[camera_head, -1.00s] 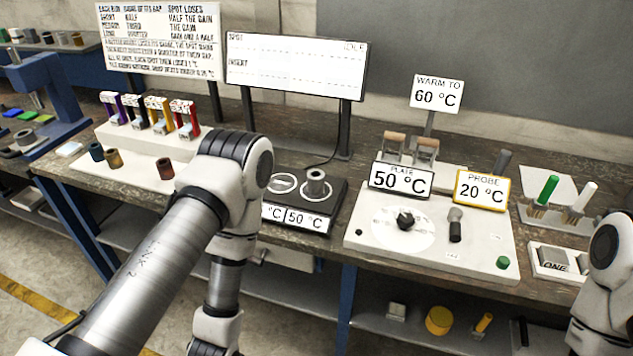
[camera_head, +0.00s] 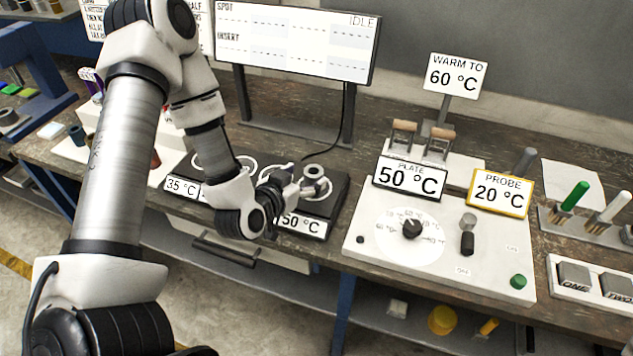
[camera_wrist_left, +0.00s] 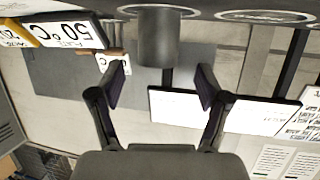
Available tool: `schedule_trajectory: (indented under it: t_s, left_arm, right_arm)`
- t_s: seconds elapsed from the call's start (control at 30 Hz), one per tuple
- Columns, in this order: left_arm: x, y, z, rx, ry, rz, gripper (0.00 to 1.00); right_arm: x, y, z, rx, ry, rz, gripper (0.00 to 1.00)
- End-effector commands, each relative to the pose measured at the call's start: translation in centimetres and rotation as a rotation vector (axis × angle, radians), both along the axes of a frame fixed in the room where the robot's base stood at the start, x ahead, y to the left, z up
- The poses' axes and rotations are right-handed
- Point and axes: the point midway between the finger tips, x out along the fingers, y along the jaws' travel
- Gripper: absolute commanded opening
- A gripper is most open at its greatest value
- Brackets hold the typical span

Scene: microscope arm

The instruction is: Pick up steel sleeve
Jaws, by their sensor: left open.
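The steel sleeve (camera_head: 314,173) is a short grey metal cylinder with an open top. It stands upright on the right-hand ring of the black hot-plate block (camera_head: 338,195), behind a 50 °C label. My left gripper (camera_head: 296,190) is low at the block's front, just left of and in front of the sleeve. In the left wrist view, which is upside down, the sleeve (camera_wrist_left: 158,42) lies between the lines of the two spread fingers (camera_wrist_left: 160,76). The jaws are open and empty; whether a finger touches the sleeve is unclear. My right gripper is out of view.
The control panel (camera_head: 375,258) with its dial stands right of the block. A display board (camera_head: 295,38) on posts rises behind. Wooden-handled switches (camera_head: 403,135) and green and white rods (camera_head: 574,196) stand farther right. My left arm covers much of the rack at left.

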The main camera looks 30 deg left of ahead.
Motion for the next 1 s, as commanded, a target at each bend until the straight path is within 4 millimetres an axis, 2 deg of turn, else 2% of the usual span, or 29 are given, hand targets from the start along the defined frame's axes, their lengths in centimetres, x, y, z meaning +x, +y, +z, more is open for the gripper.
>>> schedule_trajectory:
  t_s: [0.1,0.2,0.43,0.47,0.5,0.67,1.0]
  left_arm:
    - [2.1,-0.3,-0.1,0.007,0.001,-0.006,0.76]
    - [3.5,-0.2,-0.9,0.003,0.002,-0.003,0.76]
    - [3.9,-0.1,-1.2,0.0,0.001,-0.001,0.76]
    - [3.9,-0.1,-1.2,0.0,0.001,-0.001,0.73]
    - [3.9,-0.1,-1.2,0.0,0.001,-0.001,0.59]
    - [3.9,-0.1,-1.2,0.0,0.002,-0.001,0.02]
    - [3.9,-0.1,-1.0,0.001,0.001,-0.001,0.0]
  right_arm:
    - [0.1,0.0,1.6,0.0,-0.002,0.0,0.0]
    - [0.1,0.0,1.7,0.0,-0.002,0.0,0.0]
    - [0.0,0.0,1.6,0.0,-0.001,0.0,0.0]
    - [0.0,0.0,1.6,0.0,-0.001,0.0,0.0]
    - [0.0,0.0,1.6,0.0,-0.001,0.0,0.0]
    - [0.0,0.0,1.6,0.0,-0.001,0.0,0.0]
    - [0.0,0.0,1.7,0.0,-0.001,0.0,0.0]
